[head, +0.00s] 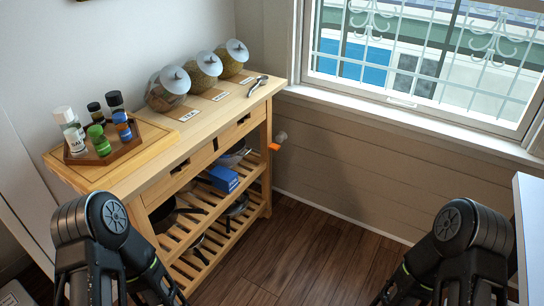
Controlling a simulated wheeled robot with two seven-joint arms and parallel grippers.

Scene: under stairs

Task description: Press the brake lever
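A small orange tab (274,147) shows beside the right end of the wooden cart, close to the wall. A grey rounded part (281,135) sits just above it. This may be the brake lever, but it is too small to tell for sure. My two black arms come in at the lower left and lower right corners, both well apart from the orange tab. Neither gripper can be made out in the picture.
The wooden cart (160,165) holds a tray (75,158) of bottles, several jars and a spoon on top. Its slatted shelves carry a blue box (222,177) and pans. The wooden floor (310,260) is clear between my arms. A window sill (400,123) runs along the right wall.

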